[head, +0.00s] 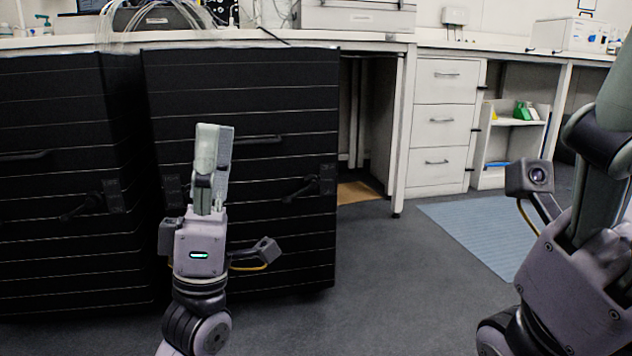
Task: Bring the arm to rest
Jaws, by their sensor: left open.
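My left gripper (212,152) points upward in the left half of the head view, in front of the black cabinet (240,90). It is seen nearly edge-on, its fingers overlap in the picture, and nothing shows in its grasp. My right arm stands large and close at the right edge of the head view. Its gripper's fingertips are out of the picture.
A second black cabinet (60,150) stands at the left. A white bench (440,45) runs along the back with a white drawer unit (441,120) and an open shelf (512,145). A blue-grey mat (480,230) lies on the floor. The floor between my arms is clear.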

